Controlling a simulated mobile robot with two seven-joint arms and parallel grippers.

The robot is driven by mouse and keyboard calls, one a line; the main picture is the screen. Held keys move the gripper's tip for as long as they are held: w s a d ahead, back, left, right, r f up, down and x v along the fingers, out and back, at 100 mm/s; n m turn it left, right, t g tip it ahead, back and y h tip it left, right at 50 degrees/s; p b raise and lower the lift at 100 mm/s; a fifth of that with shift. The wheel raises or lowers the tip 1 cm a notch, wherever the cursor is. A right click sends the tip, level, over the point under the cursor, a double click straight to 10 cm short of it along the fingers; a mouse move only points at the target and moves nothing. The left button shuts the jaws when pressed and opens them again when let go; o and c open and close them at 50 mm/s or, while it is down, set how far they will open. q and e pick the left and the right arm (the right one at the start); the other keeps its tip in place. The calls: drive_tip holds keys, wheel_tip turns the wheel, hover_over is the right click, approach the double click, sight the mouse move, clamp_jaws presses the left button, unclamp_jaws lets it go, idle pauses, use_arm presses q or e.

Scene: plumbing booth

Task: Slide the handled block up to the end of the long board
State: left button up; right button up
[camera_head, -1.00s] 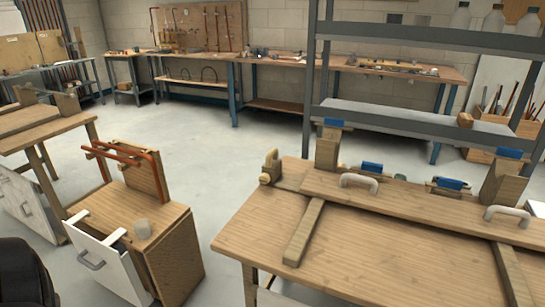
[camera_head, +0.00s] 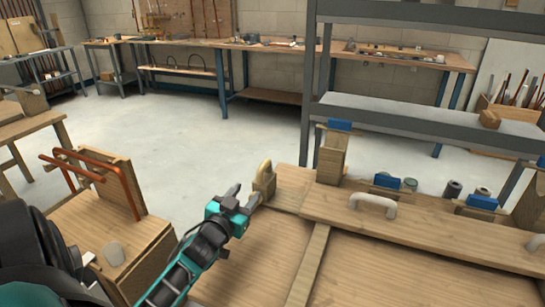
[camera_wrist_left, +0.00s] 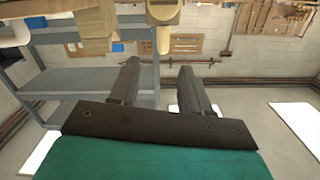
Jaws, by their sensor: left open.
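The handled block is a flat wooden piece (camera_head: 291,187) with a rounded wooden handle (camera_head: 264,181) upright at its left end. It lies on the bench at the left end of the long board (camera_head: 440,241), which carries pale arched handles. I cannot tell whether block and board touch. My left gripper (camera_head: 245,194) is open and empty, just left of the handle, with its fingers pointing toward it. In the left wrist view the handle (camera_wrist_left: 163,40) shows beyond and between the open fingers (camera_wrist_left: 159,70). My right gripper is not in view.
An upright wooden post (camera_head: 331,160) with a blue top stands behind the board's left end. A wooden strip (camera_head: 309,262) runs toward the front of the bench. A grey shelf rack (camera_head: 430,120) stands behind. A wooden cabinet (camera_head: 135,235) stands at left.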

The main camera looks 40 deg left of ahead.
sight(261, 169)
use_arm(q)
drive_tip(key=shift+t, duration=0.3)
drive_tip(key=x, duration=0.4)
drive_tip(key=b+x, duration=0.1)
drive_tip(key=x, duration=0.9)
drive_tip(key=shift+a+r+b, duration=0.3)
drive_tip(key=shift+r+b, duration=0.05)
drive_tip(key=shift+b, duration=0.05)
drive_tip(key=shift+s, duration=0.1)
clamp_jaws()
